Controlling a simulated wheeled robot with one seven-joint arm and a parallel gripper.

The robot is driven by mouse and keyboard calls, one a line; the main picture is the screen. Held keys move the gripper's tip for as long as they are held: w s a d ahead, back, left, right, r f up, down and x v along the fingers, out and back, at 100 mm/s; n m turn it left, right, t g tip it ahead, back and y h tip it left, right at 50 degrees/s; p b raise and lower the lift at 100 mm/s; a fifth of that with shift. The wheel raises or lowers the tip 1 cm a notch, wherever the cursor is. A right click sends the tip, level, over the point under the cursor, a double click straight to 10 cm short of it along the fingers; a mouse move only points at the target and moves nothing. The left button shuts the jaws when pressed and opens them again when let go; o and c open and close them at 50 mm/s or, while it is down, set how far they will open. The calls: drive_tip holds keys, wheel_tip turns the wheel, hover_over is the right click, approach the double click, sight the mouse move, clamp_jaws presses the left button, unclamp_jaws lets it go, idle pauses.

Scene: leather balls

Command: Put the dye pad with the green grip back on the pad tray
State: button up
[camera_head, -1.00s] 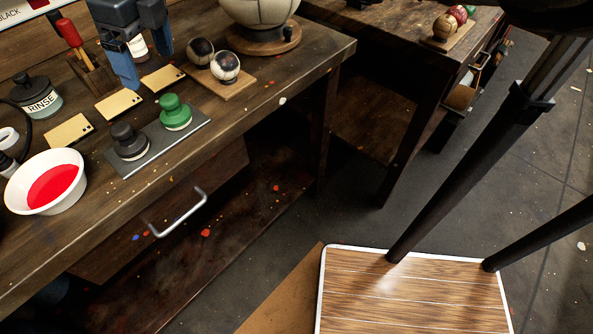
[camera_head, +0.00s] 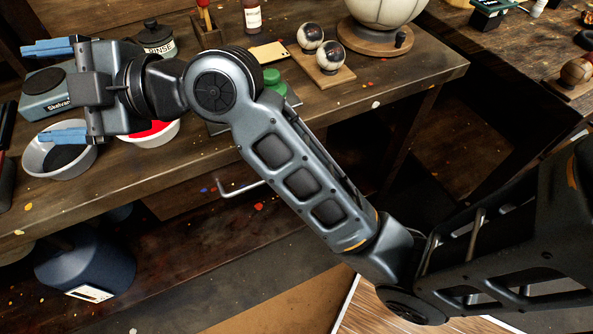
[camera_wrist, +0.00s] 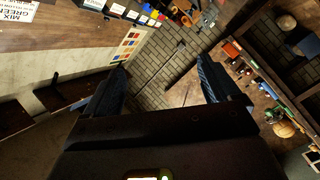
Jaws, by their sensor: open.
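The dye pad with the green grip (camera_head: 271,76) stands on the right part of the grey pad tray (camera_head: 292,97), partly hidden behind my arm. The dark-gripped pad seen earlier on the tray is now hidden by my arm. My gripper (camera_head: 50,92) is at the far left of the head view, well left of the tray. It points left with its blue fingers wide apart, above the bench near a grey device and a bowl of dark liquid. The wrist view shows the open fingers (camera_wrist: 163,88) with nothing between them and the room beyond.
A white bowl of red dye (camera_head: 165,137) sits partly behind my gripper. The grey bowl (camera_head: 32,160) and grey device (camera_head: 40,97) are below the fingers. A rinse jar (camera_head: 156,40), a bottle (camera_head: 252,17) and two small balls on a board (camera_head: 325,77) stand further back.

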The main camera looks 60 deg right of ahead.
drive_tip(key=s+d+f+m+h, duration=0.1)
drive_tip(key=s+f+m+h, duration=0.6)
drive_tip(key=s+f+m, duration=0.9)
drive_tip(key=s+d, duration=0.3)
drive_tip(key=s, duration=0.8)
drive_tip(key=s+d+r+h, duration=0.1)
drive_tip(key=s+d, duration=0.3)
drive_tip(key=s, duration=0.8)
drive_tip(key=shift+d+g, duration=0.15)
drive_tip(key=shift+g, duration=0.15)
drive_tip(key=shift+s, duration=0.1)
